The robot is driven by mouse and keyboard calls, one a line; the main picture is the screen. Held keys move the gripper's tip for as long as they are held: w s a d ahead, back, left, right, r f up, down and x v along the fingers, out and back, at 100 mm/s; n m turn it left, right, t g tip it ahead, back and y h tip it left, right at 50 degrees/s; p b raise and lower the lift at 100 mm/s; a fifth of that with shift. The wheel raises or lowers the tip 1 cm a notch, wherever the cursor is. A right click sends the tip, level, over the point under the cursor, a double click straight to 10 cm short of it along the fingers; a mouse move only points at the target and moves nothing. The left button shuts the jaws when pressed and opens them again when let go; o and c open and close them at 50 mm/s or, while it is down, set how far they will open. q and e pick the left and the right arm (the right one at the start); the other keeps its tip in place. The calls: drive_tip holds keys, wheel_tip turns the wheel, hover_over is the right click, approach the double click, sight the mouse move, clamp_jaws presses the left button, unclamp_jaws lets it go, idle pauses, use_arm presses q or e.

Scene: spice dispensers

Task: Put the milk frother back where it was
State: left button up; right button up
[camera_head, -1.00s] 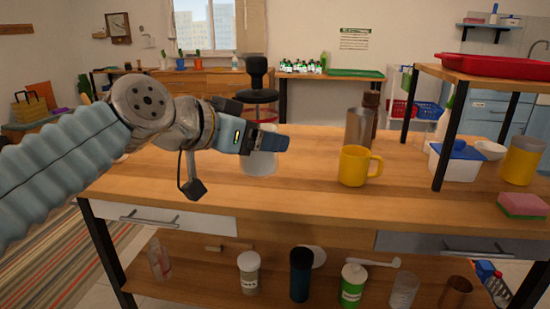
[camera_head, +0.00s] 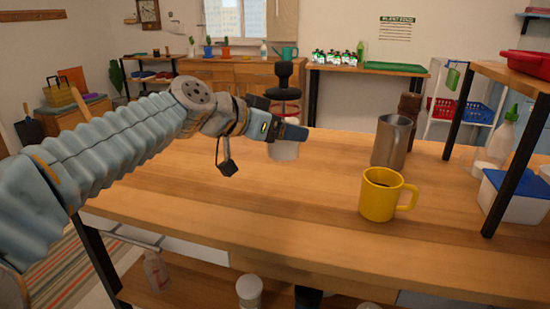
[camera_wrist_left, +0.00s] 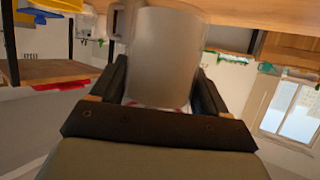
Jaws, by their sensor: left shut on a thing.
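My left gripper (camera_head: 292,132) is shut on a pale, whitish cylindrical vessel (camera_head: 284,150), held towards the back left of the wooden table (camera_head: 240,215). In the left wrist view the vessel (camera_wrist_left: 163,60) looks smooth and greyish between the two dark fingers. I cannot tell for certain that it is the milk frother. A grey handle-like shape shows beside it. In the head view it seems to be above the tabletop near the back edge; the gap beneath is hard to judge. My right gripper is not in view.
A yellow mug (camera_head: 380,195) with dark contents and a metal pitcher (camera_head: 392,141) stand on the table to the right. A brown bottle-like thing (camera_head: 408,112) is behind. A blue-lidded white box (camera_head: 515,193) stands by the raised shelf's leg. The table's left front is clear.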

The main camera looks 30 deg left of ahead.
use_arm(q)
drive_tip(key=shift+w+a+f+b, duration=0.2)
drive_tip(key=shift+w+a+f, duration=0.5)
drive_tip(key=shift+f, duration=0.85)
drive_tip(key=shift+w+a+f+b, duration=0.25)
drive_tip(key=shift+w+a+f, duration=0.4)
drive_tip(key=shift+f, duration=0.9)
drive_tip(key=shift+w+a+f+b, duration=0.2)
drive_tip(key=shift+w+a+f, duration=0.5)
drive_tip(key=shift+f, duration=0.85)
drive_tip(key=shift+s, duration=0.15)
drive_tip(key=shift+f, duration=0.15)
drive_tip(key=o, duration=1.3)
drive_tip(key=shift+c, duration=0.2)
drive_tip(key=shift+s+a+r, duration=0.15)
drive_tip(key=shift+r, duration=0.1)
drive_tip(key=b+v, duration=0.1)
drive_tip(key=v, duration=1)
drive_tip(key=shift+s, duration=0.25)
